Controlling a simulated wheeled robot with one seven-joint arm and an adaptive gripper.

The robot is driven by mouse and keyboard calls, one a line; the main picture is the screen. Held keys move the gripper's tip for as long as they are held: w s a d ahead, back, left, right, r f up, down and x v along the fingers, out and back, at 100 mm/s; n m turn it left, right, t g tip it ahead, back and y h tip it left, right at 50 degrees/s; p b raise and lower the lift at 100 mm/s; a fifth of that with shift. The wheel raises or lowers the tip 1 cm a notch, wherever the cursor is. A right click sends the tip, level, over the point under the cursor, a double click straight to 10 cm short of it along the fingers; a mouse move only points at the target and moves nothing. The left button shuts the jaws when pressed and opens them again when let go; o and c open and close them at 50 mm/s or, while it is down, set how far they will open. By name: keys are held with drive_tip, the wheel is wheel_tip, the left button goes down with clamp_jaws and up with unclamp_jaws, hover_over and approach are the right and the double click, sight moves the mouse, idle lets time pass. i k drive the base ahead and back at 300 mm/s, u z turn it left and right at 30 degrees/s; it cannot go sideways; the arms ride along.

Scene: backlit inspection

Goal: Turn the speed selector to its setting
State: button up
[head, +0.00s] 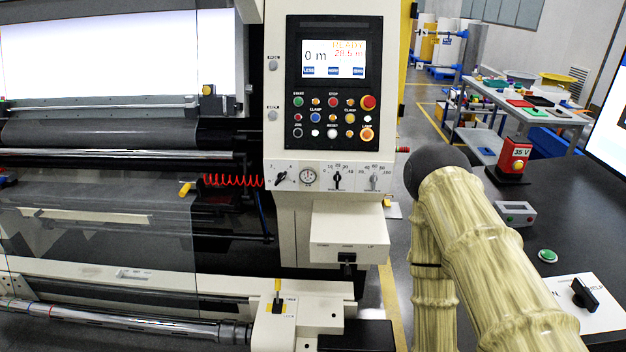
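Below the button panel on the cream machine column is a strip with several dials. A black rotary knob (337,181) with a numbered scale sits in its middle, and a grey rotary knob (374,181) with another numbered scale is to its right. A further dark knob (281,177) is at the left end, beside a round gauge (307,177). The labels are too small to tell which is the speed selector. My arm, in a pale bamboo-like sleeve, bends at a dark rounded joint right of the column. My gripper is not in view.
The button panel (334,118) and its lit screen (334,57) are above the strip. A cream box (349,231) juts out below it. A dark table (548,205) at right bears a red 35 V device (514,157), a green button (547,256) and a black rotary switch (585,295).

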sight(337, 180)
drive_tip(key=u, duration=1.8)
drive_tip(key=i, duration=1.05)
drive_tip(key=z, duration=0.8)
